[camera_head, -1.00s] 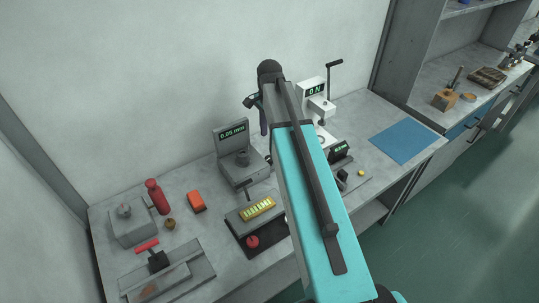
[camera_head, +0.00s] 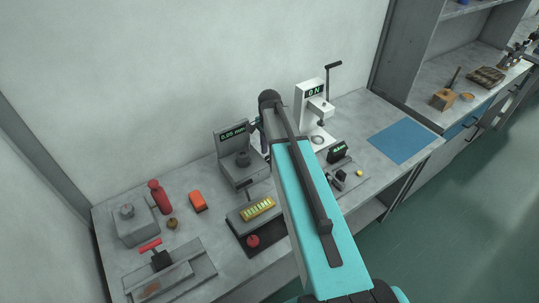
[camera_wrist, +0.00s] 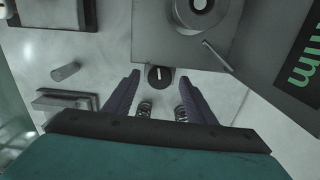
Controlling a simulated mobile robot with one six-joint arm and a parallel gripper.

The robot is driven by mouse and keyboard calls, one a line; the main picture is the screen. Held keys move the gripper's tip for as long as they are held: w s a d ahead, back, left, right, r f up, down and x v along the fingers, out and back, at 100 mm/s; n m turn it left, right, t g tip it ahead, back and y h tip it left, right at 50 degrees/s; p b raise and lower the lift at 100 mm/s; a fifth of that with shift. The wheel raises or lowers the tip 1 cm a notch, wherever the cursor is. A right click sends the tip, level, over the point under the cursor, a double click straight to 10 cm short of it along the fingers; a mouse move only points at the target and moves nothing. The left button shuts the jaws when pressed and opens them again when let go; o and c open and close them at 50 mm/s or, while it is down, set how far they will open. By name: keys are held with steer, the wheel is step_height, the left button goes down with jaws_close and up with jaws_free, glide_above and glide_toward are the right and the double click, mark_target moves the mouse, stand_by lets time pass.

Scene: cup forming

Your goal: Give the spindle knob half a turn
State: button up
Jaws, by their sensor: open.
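A small round dark knob (camera_wrist: 159,78) with a white line across its top, which I take to be the spindle knob, shows in the wrist view. It sits at the edge of the grey gauge stand (camera_wrist: 172,48). My gripper (camera_wrist: 160,75) is open, with one dark finger on each side of the knob and gaps on both sides. I cannot tell whether the fingertips reach its height. In the head view the gauge stand (camera_head: 238,173) has a display reading 0.05 mm; my arm hides the knob there.
A white press (camera_head: 313,105) reading 0 N stands right of my arm. A blue mat (camera_head: 403,142) lies clear at right.

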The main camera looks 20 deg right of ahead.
steer(key=shift+f, duration=0.75)
steer(key=c, duration=1)
steer(key=shift+c, duration=0.2)
steer(key=shift+n, duration=0.4)
steer(key=shift+n+b, duration=0.75)
steer(key=shift+n, duration=1.25)
steer(key=o, duration=1)
steer(key=shift+o, duration=0.2)
